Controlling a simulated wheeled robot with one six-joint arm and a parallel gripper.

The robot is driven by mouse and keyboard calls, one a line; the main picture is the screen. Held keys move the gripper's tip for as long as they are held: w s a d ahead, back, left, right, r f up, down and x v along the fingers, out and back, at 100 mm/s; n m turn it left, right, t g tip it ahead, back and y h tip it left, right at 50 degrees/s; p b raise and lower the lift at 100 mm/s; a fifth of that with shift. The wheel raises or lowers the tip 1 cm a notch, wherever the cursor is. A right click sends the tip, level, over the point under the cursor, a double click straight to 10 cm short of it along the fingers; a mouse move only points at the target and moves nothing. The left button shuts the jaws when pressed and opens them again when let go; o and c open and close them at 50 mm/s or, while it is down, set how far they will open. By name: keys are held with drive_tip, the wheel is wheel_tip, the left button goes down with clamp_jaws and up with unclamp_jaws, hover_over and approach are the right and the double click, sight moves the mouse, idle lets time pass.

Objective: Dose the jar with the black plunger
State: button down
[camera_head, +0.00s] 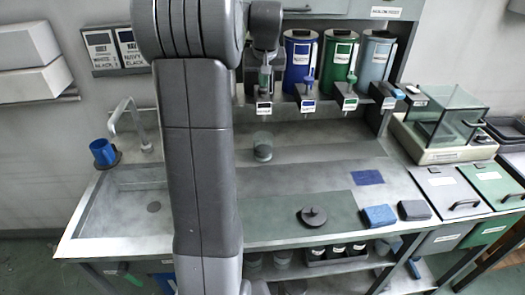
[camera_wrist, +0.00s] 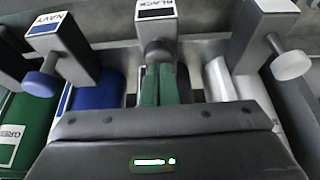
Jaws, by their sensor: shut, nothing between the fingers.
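The black plunger (camera_wrist: 158,50) shows in the wrist view as a grey knob under a bracket labelled BLACK. My gripper (camera_wrist: 159,68) has its two green fingers together, with the tips right at this knob; I cannot tell whether they press on it. In the head view my gripper (camera_head: 265,78) is at the leftmost visible dispenser of the row, partly hidden by my arm. A clear glass jar (camera_head: 263,148) stands upright on the counter below that dispenser. Its contents are too small to make out.
Blue (camera_head: 299,62), green (camera_head: 338,62) and light grey (camera_head: 376,62) dispensers stand to the right. A dark knobbed lid (camera_head: 313,216), a blue block (camera_head: 379,215) and a grey block (camera_head: 414,210) lie on the counter. A sink (camera_head: 130,205) is at left, a glass-walled balance (camera_head: 455,155) at right.

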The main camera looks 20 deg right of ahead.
drive_tip(key=shift+f, duration=0.1)
drive_tip(key=shift+r+p, duration=1.8)
drive_tip(key=shift+r, duration=0.25)
wheel_tip(320, 180, up, 6)
drive_tip(key=p, duration=0.5)
